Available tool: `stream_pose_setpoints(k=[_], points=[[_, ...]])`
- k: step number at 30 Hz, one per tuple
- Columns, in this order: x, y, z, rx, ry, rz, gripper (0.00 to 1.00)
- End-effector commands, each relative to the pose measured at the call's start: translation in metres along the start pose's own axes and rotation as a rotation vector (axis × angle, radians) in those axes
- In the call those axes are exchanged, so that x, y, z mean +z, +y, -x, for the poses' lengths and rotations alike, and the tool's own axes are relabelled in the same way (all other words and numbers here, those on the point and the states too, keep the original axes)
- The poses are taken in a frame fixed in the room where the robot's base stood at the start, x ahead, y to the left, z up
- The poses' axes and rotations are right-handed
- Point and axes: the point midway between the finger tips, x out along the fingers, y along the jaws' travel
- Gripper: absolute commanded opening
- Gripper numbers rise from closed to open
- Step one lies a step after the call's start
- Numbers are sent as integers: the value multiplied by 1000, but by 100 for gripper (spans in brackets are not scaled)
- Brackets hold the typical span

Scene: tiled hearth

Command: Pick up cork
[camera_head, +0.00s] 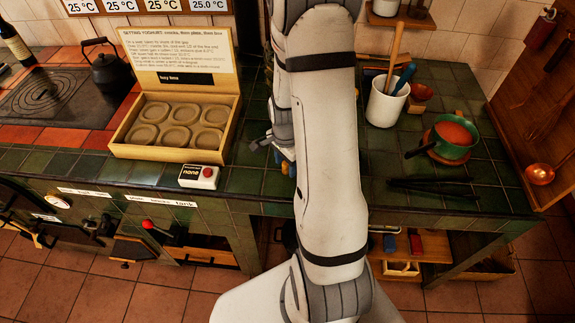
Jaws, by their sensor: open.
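I cannot make out a cork for certain. My gripper (284,155) is low over the green tiled counter, right of the wooden box, and mostly hidden behind my white arm. Only part of it shows at the arm's left edge, and its jaws are open. Small blue and orange-brown bits show beside and below it, too small and covered to name. The counter behind my arm is hidden.
A white crock (386,104) with utensils, a green pan (452,142) and black tongs (432,188) are right. A kettle (107,68) stands at the stove.

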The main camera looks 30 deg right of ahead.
Motion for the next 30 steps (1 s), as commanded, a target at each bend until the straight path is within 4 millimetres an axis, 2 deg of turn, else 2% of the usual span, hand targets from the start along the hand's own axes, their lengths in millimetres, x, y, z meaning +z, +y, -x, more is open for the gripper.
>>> stream_pose_setpoints(k=[3,10,27,30], points=[[0,0,-7,0,0,0,46],[0,0,-8,-1,0,-1,46],[-1,0,-7,-1,0,-1,0],[-1,0,-7,-1,0,-2,0]])
